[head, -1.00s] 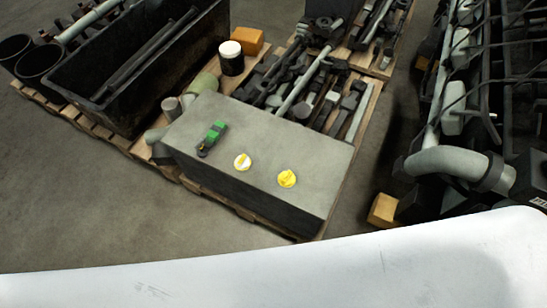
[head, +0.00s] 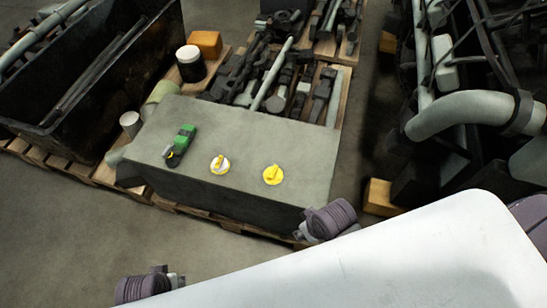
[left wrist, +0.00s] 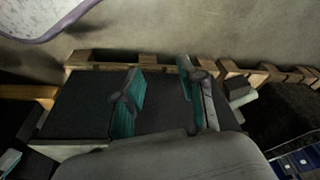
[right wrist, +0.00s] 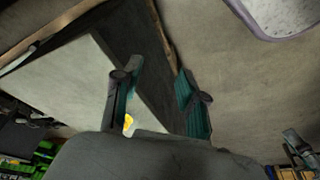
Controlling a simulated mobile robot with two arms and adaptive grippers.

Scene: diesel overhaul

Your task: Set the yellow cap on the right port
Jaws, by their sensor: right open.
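In the head view a yellow cap (head: 273,174) sits on the top of a grey block, near its right front edge. To its left is a pale round piece with a yellow bar across it (head: 220,164); I cannot tell whether it is a cap or a port. No bare port is clear. My left gripper (left wrist: 162,98) is open and empty, with a dark block face beyond its fingers. My right gripper (right wrist: 157,97) is open and empty near the block's edge. A bit of yellow (right wrist: 128,121) shows beside its left finger. Both gripper tips are hidden in the head view.
The grey block (head: 290,135) stands on a wooden pallet with a green tool (head: 180,144) on top. Behind are dark metal parts and a white-topped can (head: 190,64). A black bin (head: 85,85) is at left; an engine with a thick pipe (head: 460,112) is at right.

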